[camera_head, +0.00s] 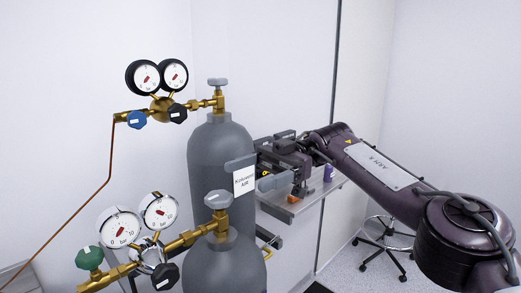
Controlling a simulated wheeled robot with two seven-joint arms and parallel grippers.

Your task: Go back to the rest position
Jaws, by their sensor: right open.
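My right arm (380,174) comes in from the right edge and reaches toward the middle of the view. Its gripper (257,173) is open, with its two grey fingers apart and nothing seen between them. The fingers show at the right side of the rear grey gas cylinder (215,150), near its white label reading AIR (244,181). One finger overlaps the cylinder's edge in the picture; I cannot tell whether they touch. My left gripper is not in view.
A front grey cylinder (225,266) stands close by. Brass regulators with gauges (158,76) (140,222) stick out to the left. A metal shelf (300,207) with small items, including a purple bottle (329,173), lies behind my gripper. A stool (386,238) stands at the back right.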

